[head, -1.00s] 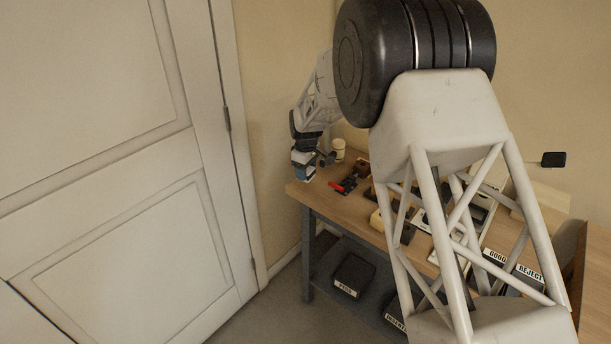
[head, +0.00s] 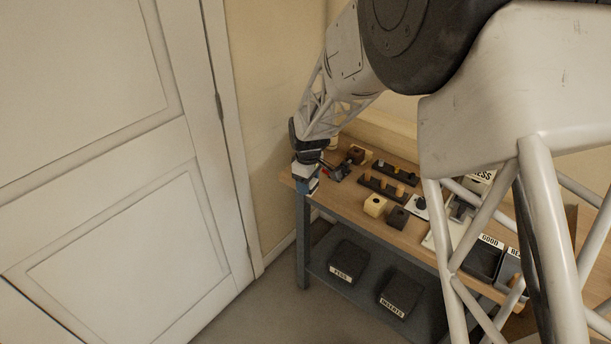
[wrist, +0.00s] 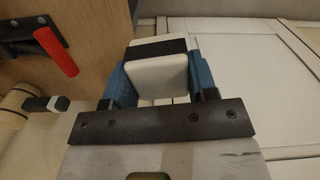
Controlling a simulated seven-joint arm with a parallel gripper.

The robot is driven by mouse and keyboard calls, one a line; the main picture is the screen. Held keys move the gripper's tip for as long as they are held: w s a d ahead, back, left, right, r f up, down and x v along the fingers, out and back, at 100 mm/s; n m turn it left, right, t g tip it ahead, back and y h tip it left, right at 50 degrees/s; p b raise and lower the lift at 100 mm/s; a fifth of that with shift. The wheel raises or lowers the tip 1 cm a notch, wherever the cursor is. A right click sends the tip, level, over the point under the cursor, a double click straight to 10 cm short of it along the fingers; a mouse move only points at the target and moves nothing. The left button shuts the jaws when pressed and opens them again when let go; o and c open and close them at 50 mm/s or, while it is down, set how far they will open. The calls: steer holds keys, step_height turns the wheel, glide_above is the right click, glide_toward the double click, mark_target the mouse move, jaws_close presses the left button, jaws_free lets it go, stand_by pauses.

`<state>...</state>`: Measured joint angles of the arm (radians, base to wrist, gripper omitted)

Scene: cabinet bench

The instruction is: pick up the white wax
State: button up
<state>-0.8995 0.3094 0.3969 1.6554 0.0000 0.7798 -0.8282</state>
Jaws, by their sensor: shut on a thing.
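The white wax (wrist: 160,75) is a pale block with rounded edges and a dark band across it, seen in the wrist view. My gripper (wrist: 161,82) is shut on it, with a blue finger pressed against each side. In the head view my gripper (head: 306,180) is at the left end of the wooden bench (head: 345,203), by its edge. The wax is too small and too covered by the gripper to make out in the head view.
A red-handled tool (wrist: 55,52) lies on the bench beside the gripper. A cream block (head: 375,205), a dark block (head: 398,218) and peg racks (head: 388,187) stand to the right. A white panelled door (head: 130,200) is at left, with open floor before it.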

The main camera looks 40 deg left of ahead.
steer(key=shift+s+d, duration=0.5)
steer(key=shift+d, duration=0.1)
steer(key=o, duration=0.4)
steer(key=shift+c, duration=1.4)
steer(key=shift+w+r, duration=0.1)
steer(key=shift+r, duration=0.05)
